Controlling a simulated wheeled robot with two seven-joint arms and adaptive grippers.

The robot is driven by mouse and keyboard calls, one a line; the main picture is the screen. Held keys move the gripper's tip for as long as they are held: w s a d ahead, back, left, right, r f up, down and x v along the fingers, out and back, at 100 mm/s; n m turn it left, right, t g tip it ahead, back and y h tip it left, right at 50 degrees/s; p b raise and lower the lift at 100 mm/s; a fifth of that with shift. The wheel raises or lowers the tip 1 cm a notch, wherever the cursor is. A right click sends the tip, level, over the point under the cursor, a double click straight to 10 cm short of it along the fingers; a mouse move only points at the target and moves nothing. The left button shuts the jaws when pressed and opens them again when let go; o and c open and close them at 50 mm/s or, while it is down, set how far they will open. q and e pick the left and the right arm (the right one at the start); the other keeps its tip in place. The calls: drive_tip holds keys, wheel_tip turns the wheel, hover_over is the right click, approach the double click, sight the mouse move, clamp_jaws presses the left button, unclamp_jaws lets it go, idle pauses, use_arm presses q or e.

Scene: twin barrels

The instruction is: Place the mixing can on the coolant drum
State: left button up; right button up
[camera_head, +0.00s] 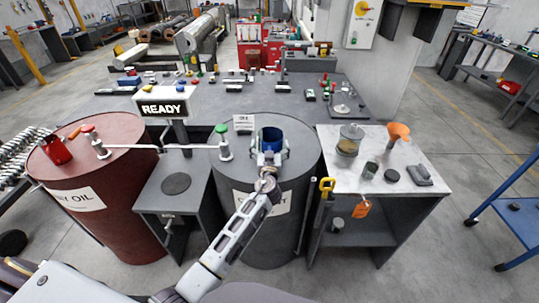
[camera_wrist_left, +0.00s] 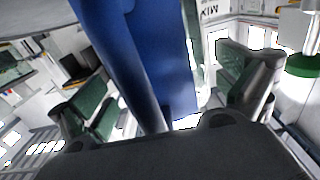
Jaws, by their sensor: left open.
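The blue mixing can (camera_head: 271,135) is at the top of the grey coolant drum (camera_head: 295,215), right of its middle, and looks upright. It also fills the middle of the left wrist view (camera_wrist_left: 160,60). My left gripper (camera_head: 270,155) reaches in from the front, its fingers on either side of the can. In the left wrist view my left gripper (camera_wrist_left: 160,95) is open, with gaps between its green pads and the can. The can's base is hidden, so I cannot tell whether it touches the drum top. My right gripper is not seen.
A red oil drum (camera_head: 110,190) stands left with a red can (camera_head: 57,149) on it. A green-capped fitting (camera_head: 223,145) is on the grey drum beside the can. A side table (camera_head: 350,180) with a funnel (camera_head: 398,133) stands right. A READY sign (camera_head: 164,107) rises behind.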

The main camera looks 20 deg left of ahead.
use_arm(q)
drive_tip(key=shift+r, duration=0.2)
drive_tip(key=shift+s+d+f, duration=0.2)
drive_tip(key=shift+s, duration=0.45)
drive_tip(key=shift+s+d, duration=0.1)
drive_tip(key=shift+s, duration=0.3)
drive_tip(key=shift+v, duration=0.85)
drive_tip(key=shift+b+v, duration=0.5)
drive_tip(key=shift+v, duration=0.75)
drive_tip(key=shift+b+v, duration=0.65)
drive_tip(key=shift+v, duration=2.2)
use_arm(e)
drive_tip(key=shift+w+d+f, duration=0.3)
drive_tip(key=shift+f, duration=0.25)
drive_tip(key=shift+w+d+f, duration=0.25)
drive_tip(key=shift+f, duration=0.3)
use_arm(q)
drive_tip(key=shift+r, duration=0.2)
